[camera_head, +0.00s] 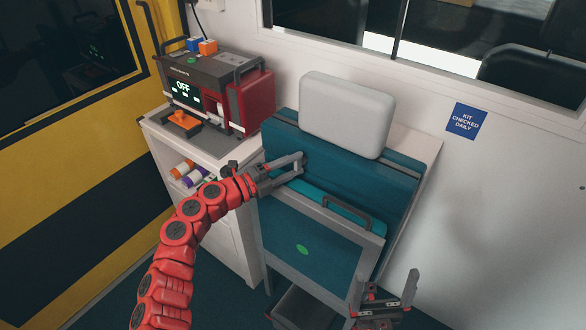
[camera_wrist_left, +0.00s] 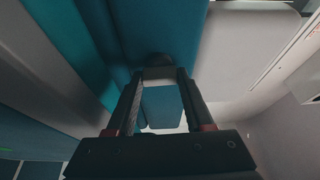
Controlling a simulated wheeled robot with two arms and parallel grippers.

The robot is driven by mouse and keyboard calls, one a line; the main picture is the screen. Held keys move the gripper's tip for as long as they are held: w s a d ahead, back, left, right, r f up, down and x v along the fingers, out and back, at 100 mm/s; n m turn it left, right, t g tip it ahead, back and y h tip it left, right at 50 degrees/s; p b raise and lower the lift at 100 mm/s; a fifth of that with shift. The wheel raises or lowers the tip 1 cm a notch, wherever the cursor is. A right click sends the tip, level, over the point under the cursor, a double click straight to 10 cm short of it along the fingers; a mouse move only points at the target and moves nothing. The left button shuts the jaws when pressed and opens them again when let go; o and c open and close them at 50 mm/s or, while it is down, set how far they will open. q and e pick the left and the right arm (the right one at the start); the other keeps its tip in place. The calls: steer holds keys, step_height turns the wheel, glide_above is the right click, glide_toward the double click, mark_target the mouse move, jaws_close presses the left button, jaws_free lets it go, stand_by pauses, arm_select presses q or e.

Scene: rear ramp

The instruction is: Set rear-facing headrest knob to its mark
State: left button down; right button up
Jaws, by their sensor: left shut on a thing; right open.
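The pale grey headrest (camera_head: 345,114) stands on top of the teal seat back (camera_head: 350,170); it also shows in the left wrist view (camera_wrist_left: 247,50). My left gripper (camera_head: 302,163) reaches the left part of the seat back, below the headrest. In the left wrist view, its fingers (camera_wrist_left: 160,74) close on a small dark knob (camera_wrist_left: 160,60) against the teal surface. The fingers hide much of the knob, and I cannot make out its mark or pointer. My right gripper (camera_head: 388,292) is open and empty at the lower right, in front of the seat.
A folded teal seat panel with a grey frame and handle (camera_head: 345,211) is below the left gripper. A cabinet (camera_head: 156,124) at left carries a red-and-grey device (camera_head: 215,88). A blue sign (camera_head: 466,121) is on the white wall. Space right of the seat is clear.

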arm_select(q)
steer(key=shift+m, duration=0.3)
stand_by(0.4)
steer(key=shift+c, duration=1.4)
jaws_free()
steer(key=b+v, duration=0.3)
steer(key=v, duration=1.4)
steer(key=shift+s+a+r, duration=0.15)
steer(key=shift+s, duration=0.05)
